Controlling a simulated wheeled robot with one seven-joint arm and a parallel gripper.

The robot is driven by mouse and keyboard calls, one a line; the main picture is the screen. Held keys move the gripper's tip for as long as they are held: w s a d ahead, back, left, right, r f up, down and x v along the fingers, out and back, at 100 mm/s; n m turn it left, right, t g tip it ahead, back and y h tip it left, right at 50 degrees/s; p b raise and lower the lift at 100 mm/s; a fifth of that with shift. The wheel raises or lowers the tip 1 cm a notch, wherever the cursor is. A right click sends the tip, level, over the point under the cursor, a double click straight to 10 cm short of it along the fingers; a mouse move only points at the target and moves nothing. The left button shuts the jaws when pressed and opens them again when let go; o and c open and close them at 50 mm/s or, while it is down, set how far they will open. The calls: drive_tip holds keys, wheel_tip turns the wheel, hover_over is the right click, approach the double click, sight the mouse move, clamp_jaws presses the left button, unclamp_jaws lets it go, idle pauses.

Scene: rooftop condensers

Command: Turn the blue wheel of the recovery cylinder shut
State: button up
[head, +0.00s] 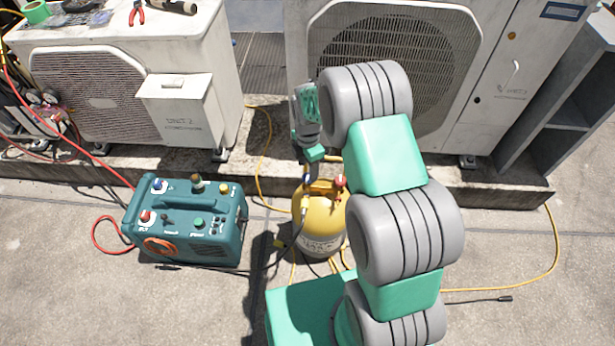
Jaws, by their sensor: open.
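The recovery cylinder (322,222) stands upright on the roof in the middle of the head view, with a yellow shoulder and a pale grey lower body. A red wheel (341,181) shows at its top right. My gripper (312,158) is open and points down just above the cylinder's top, left of the red wheel. Its fingertips are small in this view, and I cannot tell whether they touch anything.
A teal recovery machine (190,228) with knobs and hoses stands left of the cylinder. White condensers (130,85) (470,110) stand on a concrete curb (505,190) behind. Yellow hoses (550,255) run around the cylinder and over the floor. Bare floor lies at the lower left and right.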

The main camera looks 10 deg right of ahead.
sight(308, 176)
wheel_tip(308, 176, down, 4)
drive_tip(key=shift+r, duration=0.2)
clamp_jaws()
idle(0.5)
